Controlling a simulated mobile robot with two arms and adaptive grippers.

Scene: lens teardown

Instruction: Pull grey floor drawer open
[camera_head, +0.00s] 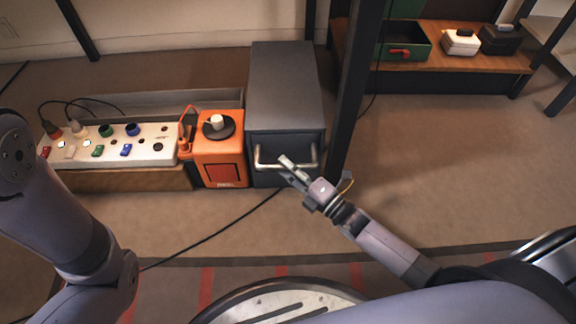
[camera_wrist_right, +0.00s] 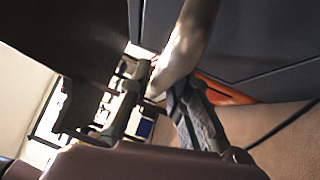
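The grey floor drawer is in a dark grey box-shaped cabinet (camera_head: 284,85) standing on the floor. Its front carries a pale, bar-shaped handle (camera_head: 266,164). The drawer front looks flush with the cabinet, with no gap showing. My right gripper (camera_head: 284,166) is at the middle of the handle, its fingers hiding part of the bar. In the right wrist view the handle (camera_wrist_right: 190,45) runs between the two fingers (camera_wrist_right: 160,82), which appear closed against it; exact contact is partly in shadow. My left arm is at the left edge of the head view; its gripper is not visible.
An orange box (camera_head: 218,165) with a black round top stands directly left of the cabinet. Left of it is a white switch panel (camera_head: 110,147). A dark post (camera_head: 352,95) rises close on the right. Floor in front is clear except for a black cable (camera_head: 225,225).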

